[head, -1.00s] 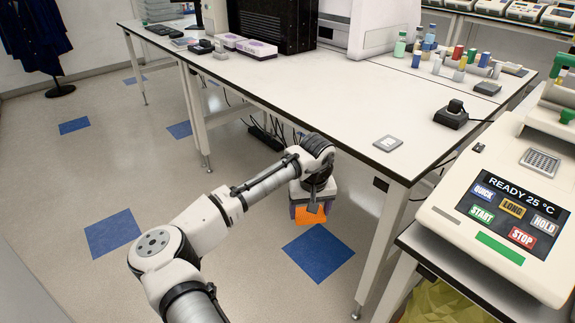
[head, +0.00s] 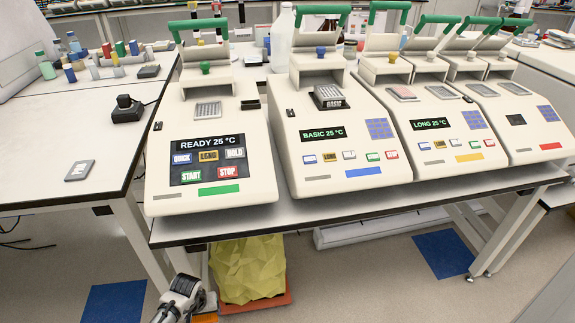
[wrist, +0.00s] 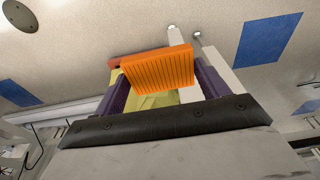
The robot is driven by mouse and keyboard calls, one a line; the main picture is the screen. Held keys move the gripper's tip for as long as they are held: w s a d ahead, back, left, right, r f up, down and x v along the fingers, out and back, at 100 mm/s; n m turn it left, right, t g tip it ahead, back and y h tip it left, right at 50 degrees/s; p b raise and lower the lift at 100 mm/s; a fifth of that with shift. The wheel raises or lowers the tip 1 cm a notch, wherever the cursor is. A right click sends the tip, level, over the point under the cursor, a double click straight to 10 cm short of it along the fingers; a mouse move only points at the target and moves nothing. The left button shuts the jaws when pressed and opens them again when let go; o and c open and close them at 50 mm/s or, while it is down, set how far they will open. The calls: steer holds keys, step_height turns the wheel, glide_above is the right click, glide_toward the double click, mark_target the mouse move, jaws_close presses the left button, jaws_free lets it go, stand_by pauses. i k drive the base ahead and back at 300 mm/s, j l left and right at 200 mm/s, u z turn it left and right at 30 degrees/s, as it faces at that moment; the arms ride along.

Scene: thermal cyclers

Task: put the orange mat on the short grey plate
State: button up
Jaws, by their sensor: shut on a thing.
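My gripper (wrist: 160,84) is shut on the orange mat (wrist: 157,66), a ribbed flat piece between its purple fingers in the wrist view. In the head view, only an orange edge of the mat (head: 205,318) shows at the bottom, beside my arm and below the bench top. Grey plates show on the cyclers: one on the READY cycler (head: 207,110) and a raised one on the BASIC cycler (head: 328,93). A small grey lettered square (head: 79,170) lies on the left table. I cannot tell which is the short grey plate.
Several thermal cyclers with raised green-handled lids stand in a row on the bench (head: 350,212). A yellow bag (head: 248,268) sits in an orange-red tray under it. A black device (head: 127,109) and small bottles stand on the left table (head: 40,180).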

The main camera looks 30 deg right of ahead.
mark_target(402, 92)
steer(key=k+l+z, duration=0.2)
steer(key=l+z, duration=0.15)
steer(key=l, duration=0.45)
steer(key=k+l+z, duration=0.1)
steer(key=l+z, duration=0.2)
steer(key=l, duration=0.5)
steer(key=l+z, duration=0.35)
steer(key=l, duration=0.45)
